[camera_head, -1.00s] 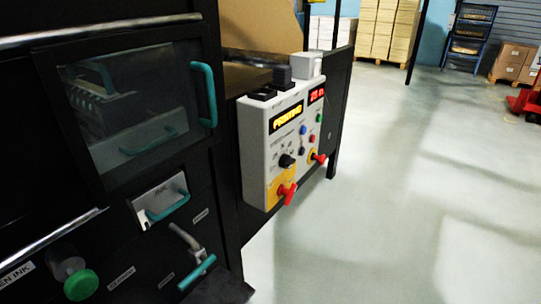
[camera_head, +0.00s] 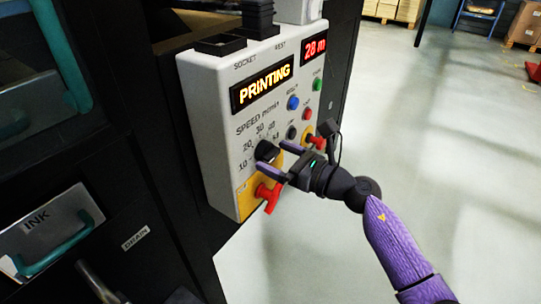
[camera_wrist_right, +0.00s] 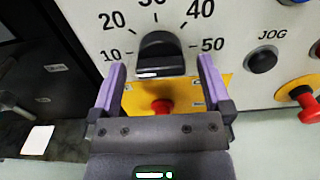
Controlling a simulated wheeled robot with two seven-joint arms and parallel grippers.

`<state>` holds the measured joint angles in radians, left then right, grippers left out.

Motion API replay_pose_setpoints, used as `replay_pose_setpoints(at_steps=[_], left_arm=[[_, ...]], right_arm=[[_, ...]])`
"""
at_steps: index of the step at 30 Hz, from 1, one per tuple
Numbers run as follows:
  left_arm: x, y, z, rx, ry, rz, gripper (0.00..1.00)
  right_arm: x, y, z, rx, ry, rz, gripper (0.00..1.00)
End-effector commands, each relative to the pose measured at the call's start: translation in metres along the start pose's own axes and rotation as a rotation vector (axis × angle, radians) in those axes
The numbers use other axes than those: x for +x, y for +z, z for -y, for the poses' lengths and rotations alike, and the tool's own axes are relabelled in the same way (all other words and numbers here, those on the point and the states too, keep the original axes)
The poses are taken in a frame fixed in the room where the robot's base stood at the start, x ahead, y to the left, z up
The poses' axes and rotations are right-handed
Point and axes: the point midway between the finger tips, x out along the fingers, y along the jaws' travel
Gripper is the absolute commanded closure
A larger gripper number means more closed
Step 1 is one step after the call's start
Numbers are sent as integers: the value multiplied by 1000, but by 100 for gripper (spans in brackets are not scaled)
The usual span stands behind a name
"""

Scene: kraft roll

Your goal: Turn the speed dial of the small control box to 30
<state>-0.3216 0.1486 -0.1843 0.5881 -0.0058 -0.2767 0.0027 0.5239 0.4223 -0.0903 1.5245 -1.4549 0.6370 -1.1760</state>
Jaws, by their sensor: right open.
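The control box (camera_head: 213,130) is a white panel with a lit "PRINTING" display and a red "28 m" display. Its black speed dial (camera_head: 266,151) sits below a scale marked 10 to 50. In the right wrist view the dial (camera_wrist_right: 160,47) shows large, with 30 at the top edge and a small white mark low on its face. I cannot tell which number it points to. My right gripper (camera_head: 270,155) is open, its purple fingers on either side of the dial. I cannot tell whether they touch it. My left gripper is not in view.
A red handle (camera_head: 268,197) on a yellow plate is just below the dial. A second red knob (camera_wrist_right: 306,103) and a black JOG button (camera_wrist_right: 262,59) are to the right. The ink drawer (camera_head: 48,228) is at left. Open floor (camera_head: 450,170) lies right.

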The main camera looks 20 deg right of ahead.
Motion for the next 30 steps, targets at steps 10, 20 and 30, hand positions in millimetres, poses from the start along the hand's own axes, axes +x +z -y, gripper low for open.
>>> replay_pose_setpoints(at_steps=[10, 20, 30], left_arm=[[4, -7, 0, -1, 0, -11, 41], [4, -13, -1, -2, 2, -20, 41], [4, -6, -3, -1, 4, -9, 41]], right_arm=[[18, 0, 0, 3, -1, 0, 0], [17, 0, 0, 4, -1, 0, 47], [17, 0, 0, 8, -1, 0, 93]])
